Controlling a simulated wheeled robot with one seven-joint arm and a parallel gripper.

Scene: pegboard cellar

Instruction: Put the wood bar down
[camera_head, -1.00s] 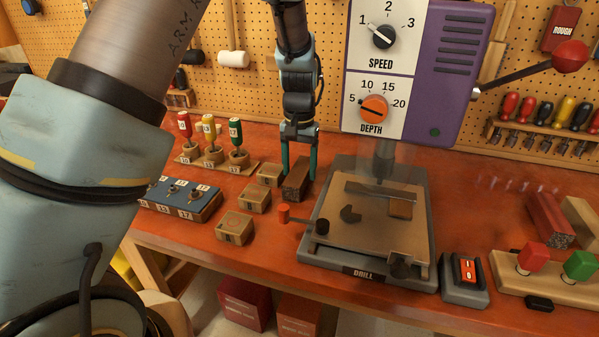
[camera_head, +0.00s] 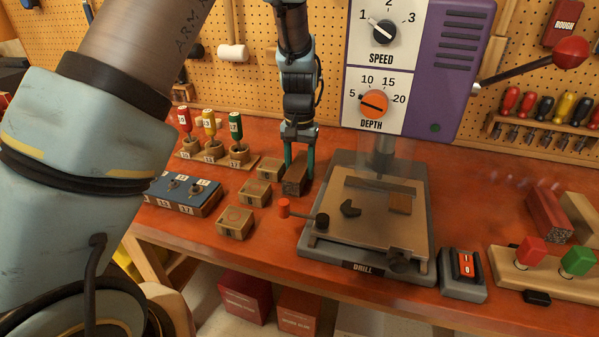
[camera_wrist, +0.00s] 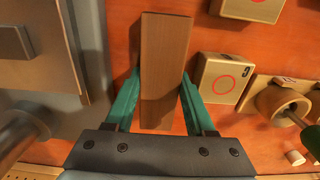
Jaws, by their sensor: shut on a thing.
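The wood bar (camera_head: 295,179) is a dark brown block on or just above the orange bench, left of the drill's base. In the wrist view the bar (camera_wrist: 164,70) lies lengthwise between the two teal fingers. My gripper (camera_head: 300,165) is shut on it from above, and its fingers also show in the wrist view (camera_wrist: 160,100). I cannot tell for sure whether the bar's underside touches the bench.
The drill (camera_head: 425,250) stands close to the right of the bar. Small wooden blocks (camera_head: 235,222) sit close on the left, with a blue socket box (camera_head: 185,192) beyond. Screwdrivers in stands (camera_head: 209,135) are behind left. A switch box (camera_head: 463,273) is at the front right.

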